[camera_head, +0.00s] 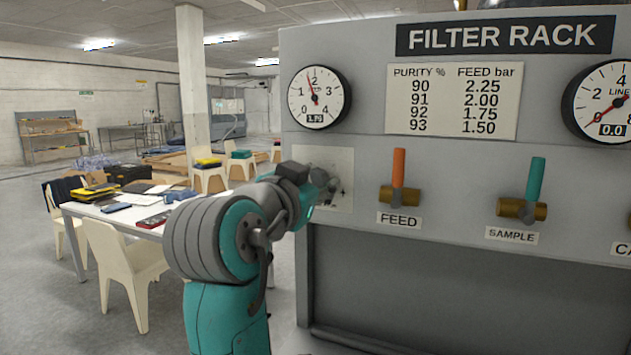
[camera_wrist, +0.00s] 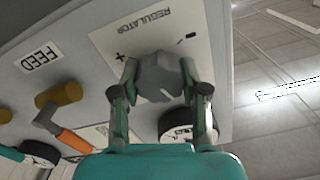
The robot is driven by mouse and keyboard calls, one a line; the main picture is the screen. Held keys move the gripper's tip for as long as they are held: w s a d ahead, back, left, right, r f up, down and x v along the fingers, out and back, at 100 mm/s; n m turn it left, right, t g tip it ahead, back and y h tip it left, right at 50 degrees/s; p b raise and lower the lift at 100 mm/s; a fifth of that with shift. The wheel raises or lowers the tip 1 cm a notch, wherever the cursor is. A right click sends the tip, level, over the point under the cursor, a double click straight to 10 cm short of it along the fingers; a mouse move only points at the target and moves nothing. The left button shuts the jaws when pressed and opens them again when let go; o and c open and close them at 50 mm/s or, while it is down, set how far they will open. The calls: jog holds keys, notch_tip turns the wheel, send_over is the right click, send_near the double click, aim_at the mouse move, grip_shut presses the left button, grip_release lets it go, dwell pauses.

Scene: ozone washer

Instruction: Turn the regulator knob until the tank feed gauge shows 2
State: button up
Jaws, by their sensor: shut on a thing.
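The regulator knob (camera_wrist: 160,76) is a grey faceted knob on a white plate marked REGULATOR, with plus and minus marks. My gripper (camera_wrist: 158,84) is shut on it, one finger on each side. In the head view my arm hides most of the knob, and the gripper shows only in part beside the regulator plate (camera_head: 342,166). The round gauge (camera_head: 319,97) above that plate has a scale from 0 to 4. Its red needle points just left of the 2, and its small display reads 1.75. The small lettering on its face is hard to read.
The FEED valve (camera_head: 398,170) has an upright orange handle, and the SAMPLE valve (camera_head: 535,180) an upright teal one. The LINE gauge (camera_head: 605,102) at the right reads 0.0. A purity chart (camera_head: 452,101) hangs between the gauges. A table and chairs stand at the left.

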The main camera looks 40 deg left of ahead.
jog(key=shift+m, duration=1)
jog(key=o, duration=1.2)
jog(key=shift+c, duration=0.2)
jog(key=v, duration=0.7)
jog(key=shift+s, duration=0.25)
jog(key=shift+d, duration=0.1)
